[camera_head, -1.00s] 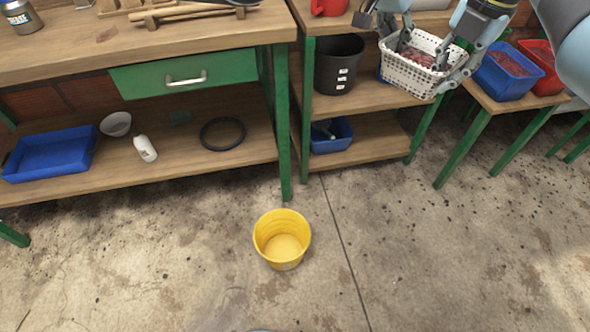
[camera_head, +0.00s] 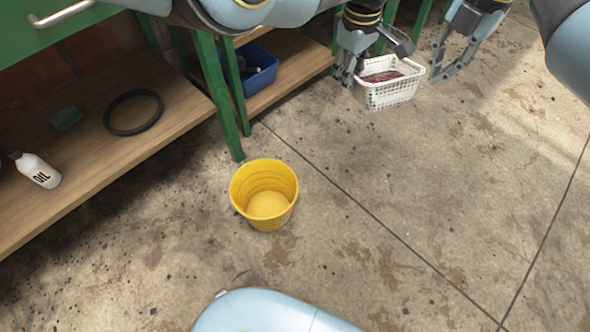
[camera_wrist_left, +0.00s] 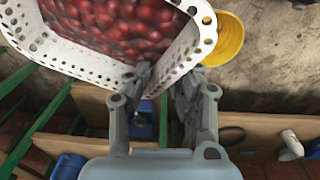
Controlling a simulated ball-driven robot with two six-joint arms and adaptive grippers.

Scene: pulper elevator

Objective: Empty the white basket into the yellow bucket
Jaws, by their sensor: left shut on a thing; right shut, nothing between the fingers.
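The white perforated basket (camera_head: 391,94) hangs above the concrete floor in the head view, roughly level. It holds red berries (camera_head: 381,75), which fill much of the left wrist view (camera_wrist_left: 125,25). My left gripper (camera_head: 348,76) is shut on the basket's left side; its fingers meet the rim in the left wrist view. My right gripper (camera_head: 437,72) is shut and empty just right of the basket, apart from it. The yellow bucket (camera_head: 263,192) stands upright on the floor, below and left of the basket, and looks empty inside. It also shows in the left wrist view (camera_wrist_left: 229,40).
The bench's lower shelf (camera_head: 172,118) holds a black ring (camera_head: 133,112) and a white oil bottle (camera_head: 37,170). A blue bin (camera_head: 259,68) sits on the neighbouring shelf. A green table leg (camera_head: 223,105) stands close behind the bucket. Floor right of the bucket is clear.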

